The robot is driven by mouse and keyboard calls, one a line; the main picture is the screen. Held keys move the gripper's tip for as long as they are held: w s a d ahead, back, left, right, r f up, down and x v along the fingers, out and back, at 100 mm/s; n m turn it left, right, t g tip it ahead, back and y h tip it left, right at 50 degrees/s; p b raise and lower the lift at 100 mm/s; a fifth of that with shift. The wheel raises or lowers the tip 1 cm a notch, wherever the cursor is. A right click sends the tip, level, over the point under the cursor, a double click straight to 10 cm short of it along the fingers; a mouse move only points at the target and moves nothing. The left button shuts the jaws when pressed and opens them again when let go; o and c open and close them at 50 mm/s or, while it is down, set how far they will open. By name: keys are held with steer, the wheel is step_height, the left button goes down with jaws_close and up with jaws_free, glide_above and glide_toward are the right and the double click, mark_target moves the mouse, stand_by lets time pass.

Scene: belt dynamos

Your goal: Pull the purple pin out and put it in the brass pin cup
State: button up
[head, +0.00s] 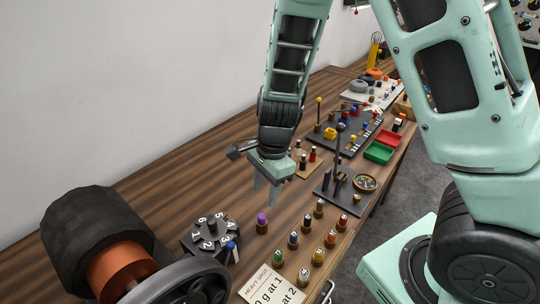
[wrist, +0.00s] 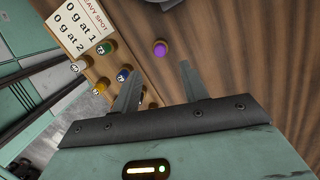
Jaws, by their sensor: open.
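The purple pin (head: 262,217) shows as a purple top on a short brass-coloured round body, upright on the wooden bench. I cannot tell if that body is the brass pin cup or another holder, and I make out no separate cup. In the wrist view the purple top (wrist: 160,48) lies ahead, in line with the gap between my fingertips. My gripper (head: 267,194) is open and empty, pointing down above the bench and beyond the pin. Its two fingers also show in the wrist view (wrist: 161,65), apart from the pin.
A dark numbered disc (head: 208,236) with a blue-topped pin stands left of the purple pin. Several colour-topped pieces (head: 305,247) stand to its right, near a heavy-spot card (head: 272,285). A black motor (head: 95,232) with a wheel fills the front left. The back-left bench is clear.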

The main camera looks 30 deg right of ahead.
step_height(320, 180, up, 9)
steer(key=d, duration=0.1)
steer(key=shift+d+p, duration=0.15)
steer(key=shift+p, duration=0.25)
steer(key=shift+w, duration=0.1)
stand_by(0.3)
steer(key=s+a+n+b, duration=0.2)
steer(key=s+a+n, duration=0.2)
steer(key=s+n, duration=0.5)
steer(key=s+a+r+n+h+b, duration=0.1)
steer(key=s+a+n+b, duration=0.1)
steer(key=s+a+n, duration=0.3)
steer(key=s+n, duration=0.4)
steer(key=n, duration=0.6)
steer(key=shift+s+r, duration=0.25)
